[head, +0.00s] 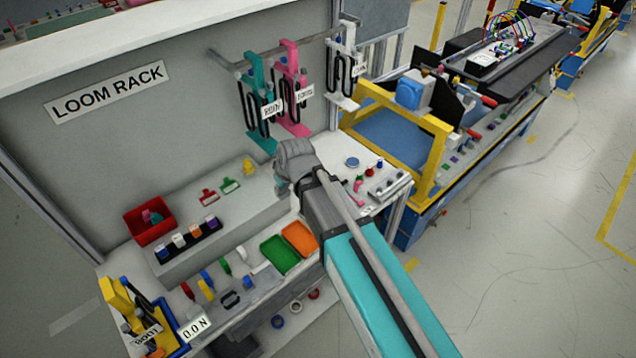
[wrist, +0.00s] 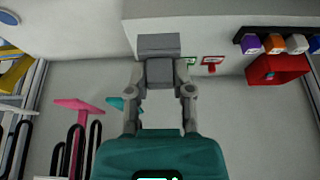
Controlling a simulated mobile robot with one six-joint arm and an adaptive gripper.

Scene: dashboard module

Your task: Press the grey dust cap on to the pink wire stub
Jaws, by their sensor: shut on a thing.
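My gripper (head: 293,165) is above the bench, in front of the back panel. In the wrist view my gripper (wrist: 159,72) is shut on a grey block-shaped piece (wrist: 158,44), which I take to be the grey dust cap; the fingers hide part of it. In the head view the gripper hides the cap, or it blends with the grey fingers. A small pink piece (head: 357,200) lies on the right part of the bench, right of the gripper and apart from it. It may be the pink wire stub; it is too small to be sure.
Teal (head: 256,105), pink (head: 291,88) and white (head: 343,65) looms hang behind the gripper. A red bin (head: 136,236) stands left. Green (head: 279,254) and orange (head: 299,237) trays lie in front. A blue disc (head: 352,162) and several small knobs sit right.

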